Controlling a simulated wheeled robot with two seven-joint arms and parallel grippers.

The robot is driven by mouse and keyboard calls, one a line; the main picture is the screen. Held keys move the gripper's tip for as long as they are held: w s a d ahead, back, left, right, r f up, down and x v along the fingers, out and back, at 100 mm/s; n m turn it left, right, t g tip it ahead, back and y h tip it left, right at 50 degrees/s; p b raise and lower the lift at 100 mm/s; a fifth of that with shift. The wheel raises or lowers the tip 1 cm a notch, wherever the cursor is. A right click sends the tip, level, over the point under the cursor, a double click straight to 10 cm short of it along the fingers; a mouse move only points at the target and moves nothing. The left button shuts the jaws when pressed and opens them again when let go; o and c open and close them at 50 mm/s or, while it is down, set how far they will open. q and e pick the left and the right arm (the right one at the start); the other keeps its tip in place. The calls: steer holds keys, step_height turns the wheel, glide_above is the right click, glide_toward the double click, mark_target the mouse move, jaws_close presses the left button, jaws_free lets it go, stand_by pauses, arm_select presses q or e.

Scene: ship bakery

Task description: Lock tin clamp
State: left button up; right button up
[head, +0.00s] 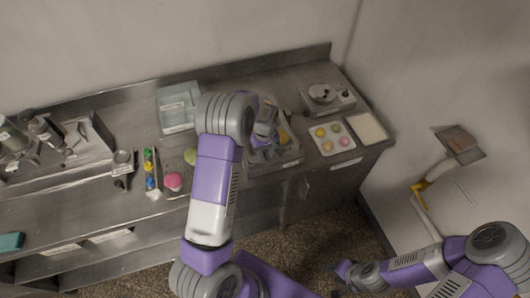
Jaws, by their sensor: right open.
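My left arm reaches up over the counter, and my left gripper (264,138) is low over a grey tin-like tray (290,157) at the middle right of the counter. Something yellow shows at the tray, beside the gripper. The arm hides part of this spot, so I cannot make out the clamp or tell whether the fingers are open or touching anything. My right gripper (343,273) is open and empty, low at the bottom of the view, in front of the counter and away from the tray.
A muffin tray (331,147) with coloured pieces, a pale flat tray (366,128) and a grey appliance (327,96) stand right of my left gripper. A clear bin (178,107) is behind left. Pink (173,181) and green rounds lie left.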

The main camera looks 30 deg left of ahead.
mark_target(265, 155)
arm_select(q)
steer(key=shift+r, duration=0.1)
step_height(265, 155, up, 7)
steer(key=shift+r+b, duration=0.2)
steer(key=shift+b, duration=0.1)
stand_by(0.6)
steer(key=s+d+f+m+h, duration=0.1)
steer(key=s+d+f+m, duration=0.1)
steer(key=s+d+f, duration=0.5)
steer(key=s+d+f+m+h, duration=0.1)
steer(key=s+d+f+m, duration=0.3)
steer(key=f, duration=0.6)
steer(key=s+d+f+m+h, duration=0.15)
steer(key=s+d+f, duration=0.25)
steer(key=s+d, duration=0.7)
step_height(265, 155, down, 14)
steer(key=a+b, duration=0.1)
steer(key=b, duration=1.3)
steer(key=shift+s+t+h+b, duration=0.25)
steer(key=shift+t+h+b, duration=0.05)
steer(key=shift+h, duration=0.05)
